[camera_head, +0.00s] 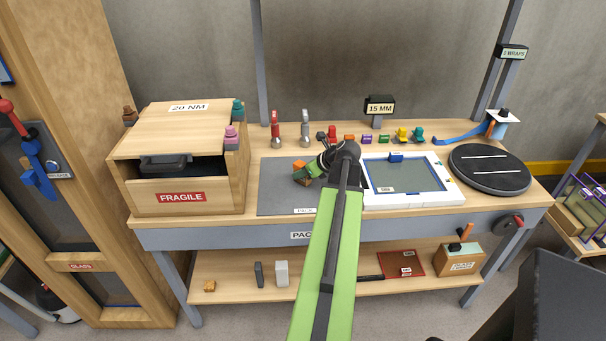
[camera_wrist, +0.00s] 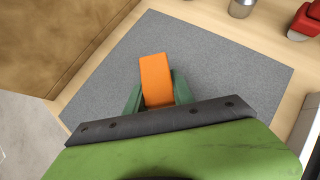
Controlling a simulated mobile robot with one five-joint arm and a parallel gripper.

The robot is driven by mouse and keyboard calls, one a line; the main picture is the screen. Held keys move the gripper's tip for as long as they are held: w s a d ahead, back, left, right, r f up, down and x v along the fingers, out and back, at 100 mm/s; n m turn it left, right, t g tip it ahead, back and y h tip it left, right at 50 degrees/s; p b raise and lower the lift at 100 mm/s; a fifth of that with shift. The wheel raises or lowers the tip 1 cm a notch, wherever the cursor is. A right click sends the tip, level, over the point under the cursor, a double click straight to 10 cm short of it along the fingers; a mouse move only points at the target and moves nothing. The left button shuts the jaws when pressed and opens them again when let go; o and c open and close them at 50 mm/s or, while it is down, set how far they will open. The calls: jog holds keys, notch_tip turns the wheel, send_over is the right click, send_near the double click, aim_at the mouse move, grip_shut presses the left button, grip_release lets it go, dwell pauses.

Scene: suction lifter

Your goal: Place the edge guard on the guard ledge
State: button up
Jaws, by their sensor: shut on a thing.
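An orange block-like piece, which I take to be the edge guard (camera_wrist: 155,72), is between the green fingers of my gripper (camera_wrist: 156,92) in the wrist view. My gripper is shut on it, and the fingers hide its lower end. In the head view the orange piece (camera_head: 299,165) shows small at the tip of my gripper (camera_head: 306,173), over the grey mat (camera_head: 275,193). I cannot tell if it touches the mat. No label marks the guard ledge, and I cannot tell which surface it is.
Left of the mat stands a wooden FRAGILE crate (camera_head: 150,197) with coloured corner pieces. To the right are a white-framed panel (camera_head: 452,193) and a black turntable (camera_head: 490,180). My arm hides the bench middle.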

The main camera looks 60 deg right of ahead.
aim_at(298, 162)
grip_shut()
jog(key=shift+r+p, duration=0.55)
notch_tip(298, 162, up, 4)
jog(key=p, duration=0.4)
jog(key=s+d+r+p, duration=0.2)
jog(key=s+r+p, duration=0.1)
jog(key=s, duration=0.2)
jog(key=s+d+r+p, duration=0.2)
jog(key=s+r+p, duration=0.1)
jog(key=s, duration=0.3)
jog(key=shift+d, duration=0.25)
jog(key=shift+f, duration=0.1)
